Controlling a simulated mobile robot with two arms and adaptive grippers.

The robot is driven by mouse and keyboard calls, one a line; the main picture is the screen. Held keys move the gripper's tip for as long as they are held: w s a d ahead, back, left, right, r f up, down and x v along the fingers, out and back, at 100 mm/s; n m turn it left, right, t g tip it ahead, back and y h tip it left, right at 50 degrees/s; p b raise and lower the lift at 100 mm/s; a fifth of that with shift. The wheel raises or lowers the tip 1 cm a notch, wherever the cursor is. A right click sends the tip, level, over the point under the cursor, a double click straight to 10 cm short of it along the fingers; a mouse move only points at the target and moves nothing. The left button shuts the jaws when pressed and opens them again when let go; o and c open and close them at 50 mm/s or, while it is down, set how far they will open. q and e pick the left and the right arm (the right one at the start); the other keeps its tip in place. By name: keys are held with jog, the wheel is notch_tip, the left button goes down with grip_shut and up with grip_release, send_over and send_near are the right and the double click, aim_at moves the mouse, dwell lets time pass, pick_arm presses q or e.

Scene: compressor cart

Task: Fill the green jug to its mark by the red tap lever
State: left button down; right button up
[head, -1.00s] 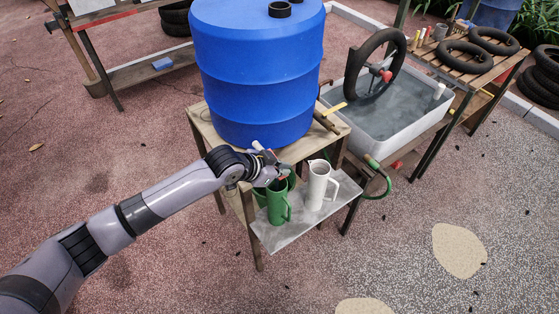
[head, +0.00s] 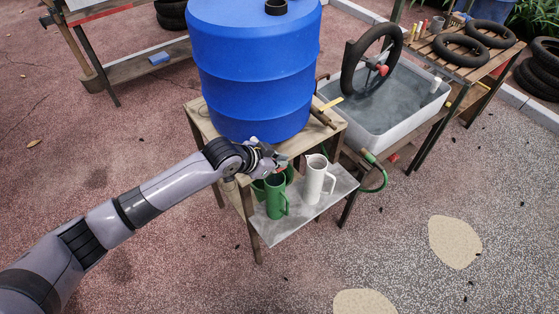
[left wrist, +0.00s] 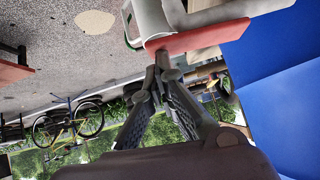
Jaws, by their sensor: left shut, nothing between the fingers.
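The green jug (head: 276,199) stands upright on the grey shelf (head: 290,226) below the blue drum (head: 262,75). Its inside, its mark and any water in it cannot be made out. My left gripper (head: 284,162) is above the jug, at the drum's lower front. In the left wrist view its fingers (left wrist: 163,52) are shut and empty, with their tips close to the red tap lever (left wrist: 195,38). I cannot tell whether they touch it. In the head view the gripper mostly hides the tap. My right gripper is not in view.
A white jug (head: 315,180) stands just right of the green jug and also shows in the left wrist view (left wrist: 152,20). A wooden stand (head: 198,122) carries the drum. A water tub (head: 395,125) with a tyre (head: 350,70) and a green hose (head: 378,175) are to the right.

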pick_arm(q)
jog(key=shift+r+p, duration=0.55)
notch_tip(320, 180, up, 4)
jog(key=p, duration=0.3)
jog(key=shift+s+f+p, duration=0.1)
jog(key=shift+f+p, duration=0.05)
jog(key=shift+p, duration=0.15)
jog(key=b+v, duration=0.3)
jog(key=v, duration=0.6)
jog(key=shift+s+a, duration=0.2)
jog(key=shift+a, duration=0.05)
jog(key=shift+f, duration=0.15)
